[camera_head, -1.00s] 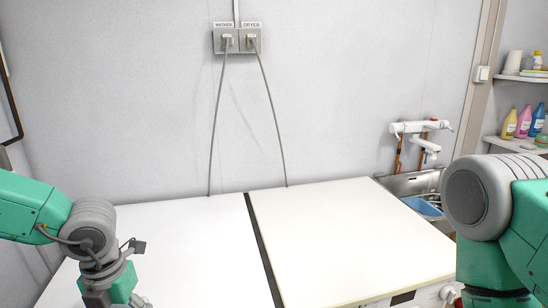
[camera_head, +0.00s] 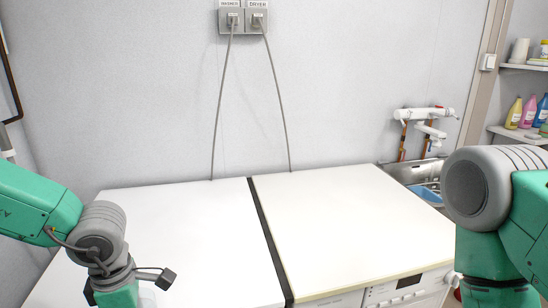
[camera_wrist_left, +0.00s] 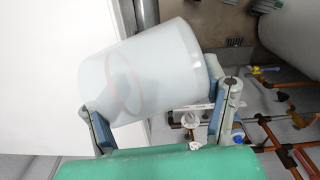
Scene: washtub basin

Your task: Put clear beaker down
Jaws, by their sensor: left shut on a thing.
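A clear, frosted-looking beaker (camera_wrist_left: 140,75) is held between the two fingers of my left gripper (camera_wrist_left: 160,108) in the left wrist view. It is tilted in that picture. One finger is at its lower left and the other at its right side. In the head view my left arm comes down at the lower left, over the white top of the left machine (camera_head: 175,235). A pale bit of the beaker (camera_head: 147,298) shows at the bottom edge; the rest is out of frame. My right arm is at the right edge, with its gripper out of view.
The white top of the right machine (camera_head: 345,215) is bare, with a dark gap between the two. A metal sink (camera_head: 408,172) with a blue basin (camera_head: 429,195) is at the right. Copper pipes (camera_wrist_left: 285,155) show in the left wrist view.

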